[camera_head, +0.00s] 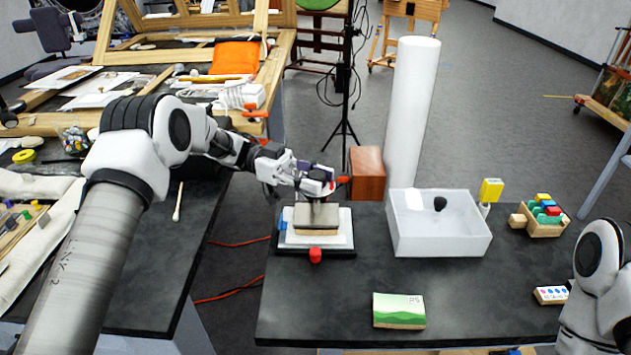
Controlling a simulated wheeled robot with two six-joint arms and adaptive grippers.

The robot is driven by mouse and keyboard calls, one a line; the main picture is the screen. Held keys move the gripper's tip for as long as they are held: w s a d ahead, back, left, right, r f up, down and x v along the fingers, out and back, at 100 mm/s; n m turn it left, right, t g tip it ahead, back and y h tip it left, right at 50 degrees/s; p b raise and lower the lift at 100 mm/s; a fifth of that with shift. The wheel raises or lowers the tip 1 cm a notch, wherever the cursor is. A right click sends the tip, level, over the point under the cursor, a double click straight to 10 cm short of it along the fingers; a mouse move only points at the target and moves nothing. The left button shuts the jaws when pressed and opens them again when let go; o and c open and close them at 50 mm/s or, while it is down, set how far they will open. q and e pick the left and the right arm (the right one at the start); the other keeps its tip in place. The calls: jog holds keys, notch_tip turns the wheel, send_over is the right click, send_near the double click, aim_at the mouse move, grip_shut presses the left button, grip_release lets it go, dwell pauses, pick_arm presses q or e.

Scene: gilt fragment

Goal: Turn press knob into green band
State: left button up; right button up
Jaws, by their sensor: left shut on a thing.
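The press (340,240) stands near the back left of the dark table, with a white base and a grey-brown block in its middle. My left gripper (326,188) is above the press and shut on the press knob, which is mostly hidden by the fingers. A red piece (343,180) sticks out to the right at the fingertips; I cannot tell whether it belongs to the knob. A red part (315,255) is at the press's front and a blue part (282,225) at its left. I cannot make out a green band. My right gripper is out of view.
A brown block (367,174) stands close right of my left gripper. Further right are a white bin (440,246), a tall white roll (412,110) and a wooden box of coloured blocks (545,227). A green picture panel (398,322) lies in front; bare table surrounds it.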

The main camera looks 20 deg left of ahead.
aim_at(317, 174)
pick_arm(q)
jog(key=shift+m+g, duration=0.4)
jog(key=shift+g, duration=0.2)
jog(key=o, duration=1.2)
jog(key=shift+c, duration=0.2)
jog(key=shift+d, duration=0.1)
jog(key=shift+r, duration=0.1)
notch_tip(317, 174, up, 10)
jog(key=shift+f, duration=0.1)
